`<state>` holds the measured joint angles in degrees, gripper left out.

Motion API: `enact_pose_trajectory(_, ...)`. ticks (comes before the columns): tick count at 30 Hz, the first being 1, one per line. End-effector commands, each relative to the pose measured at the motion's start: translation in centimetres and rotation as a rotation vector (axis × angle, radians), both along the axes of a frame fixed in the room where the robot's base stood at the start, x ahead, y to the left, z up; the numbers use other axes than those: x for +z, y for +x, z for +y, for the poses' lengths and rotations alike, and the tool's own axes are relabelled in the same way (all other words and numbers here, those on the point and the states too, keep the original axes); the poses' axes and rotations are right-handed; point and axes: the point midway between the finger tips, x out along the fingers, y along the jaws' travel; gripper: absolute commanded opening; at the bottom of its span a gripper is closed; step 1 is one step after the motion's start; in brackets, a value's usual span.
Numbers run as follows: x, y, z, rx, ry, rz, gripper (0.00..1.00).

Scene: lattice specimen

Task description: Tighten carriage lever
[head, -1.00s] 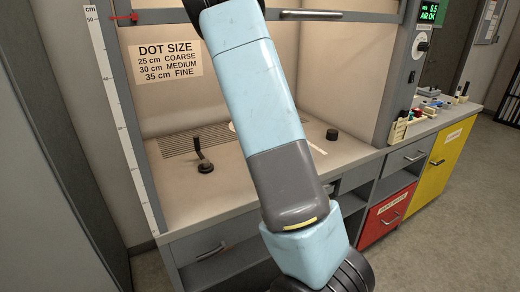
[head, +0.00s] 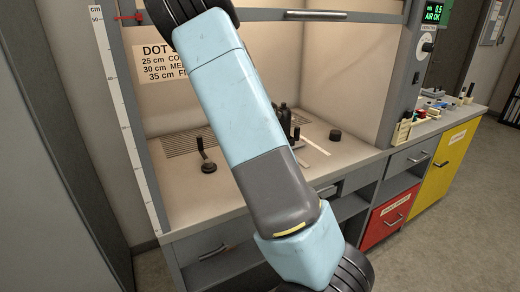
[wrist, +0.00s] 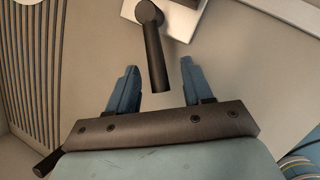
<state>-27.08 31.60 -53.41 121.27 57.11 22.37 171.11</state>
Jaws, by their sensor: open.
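In the wrist view a dark lever (wrist: 154,50), which I take to be the carriage lever, has a round pivot at the top and an arm pointing down toward me. A pale block or plate lies under its pivot. My gripper (wrist: 158,78) is open, its blue fingers on either side of the lever's free end, with gaps visible on both sides. I cannot tell its height relative to the lever. In the head view my arm hides most of this spot; dark parts (head: 285,115) show just right of the arm, not clear enough to name.
A black crank-like lever (head: 205,158) stands left on the hood's worktop, near a slotted grille (head: 178,143). A black knob (head: 335,135) and a pale strip (head: 315,146) are at right. A sash bar (head: 300,15) crosses above. The front worktop looks clear.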

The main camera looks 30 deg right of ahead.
Motion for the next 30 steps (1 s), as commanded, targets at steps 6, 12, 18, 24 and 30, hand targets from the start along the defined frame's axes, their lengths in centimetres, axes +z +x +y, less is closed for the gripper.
enact_pose_trajectory(6, 0.0, 0.0, 0.0, 0.000, 0.000, -0.001, 0.50)
enact_pose_trajectory(12, 0.4, -0.1, 0.2, 0.002, -0.001, -0.002, 0.50)
enact_pose_trajectory(18, 1.5, -0.5, 0.4, 0.003, -0.001, -0.001, 0.50)
enact_pose_trajectory(24, 2.7, -1.0, 0.7, 0.003, -0.001, 0.001, 0.50)
enact_pose_trajectory(30, 3.9, -1.4, 1.1, 0.003, -0.001, 0.000, 0.50)
